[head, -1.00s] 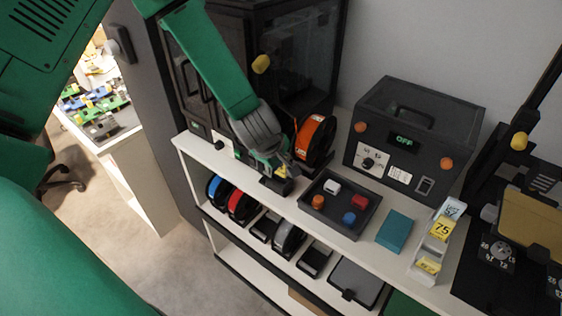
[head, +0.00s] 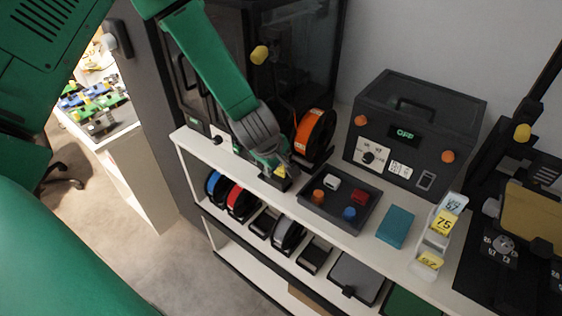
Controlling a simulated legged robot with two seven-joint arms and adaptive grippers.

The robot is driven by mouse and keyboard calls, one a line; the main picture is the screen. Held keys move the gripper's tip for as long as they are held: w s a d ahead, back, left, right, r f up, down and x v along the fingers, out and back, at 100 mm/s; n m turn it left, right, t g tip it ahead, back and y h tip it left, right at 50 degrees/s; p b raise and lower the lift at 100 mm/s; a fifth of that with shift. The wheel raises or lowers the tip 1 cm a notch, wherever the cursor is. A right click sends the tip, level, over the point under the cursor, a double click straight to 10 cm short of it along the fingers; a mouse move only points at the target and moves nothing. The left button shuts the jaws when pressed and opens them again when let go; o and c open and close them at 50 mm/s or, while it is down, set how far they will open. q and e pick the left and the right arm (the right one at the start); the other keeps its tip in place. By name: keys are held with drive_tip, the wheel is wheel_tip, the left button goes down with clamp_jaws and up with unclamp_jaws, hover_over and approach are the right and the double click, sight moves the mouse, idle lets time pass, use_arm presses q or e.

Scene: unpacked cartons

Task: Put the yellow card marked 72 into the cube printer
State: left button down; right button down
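My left gripper (head: 273,170) reaches down to the white shelf top, in front of the tall dark cabinet (head: 295,60). A small yellow piece (head: 281,172) shows at its fingertips, right above a small dark block (head: 275,184). The mark on the piece is too small to read, and I cannot tell if the fingers grip it. A dark box machine (head: 460,120) with a lit display and a panel slot stands to the right. I cannot tell whether it or the cabinet is the cube printer. My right gripper is not in view.
A black tray (head: 334,218) with several coloured blocks lies right of the gripper. A teal block (head: 395,227) and a card rack (head: 432,243) with a yellow card marked 75 (head: 445,222) are further right. An orange spool (head: 315,132) stands close behind the gripper.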

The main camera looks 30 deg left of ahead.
use_arm(q)
drive_tip(key=shift+f+b, duration=0.55)
drive_tip(key=shift+f, duration=0.25)
drive_tip(key=c, duration=1.1)
unclamp_jaws()
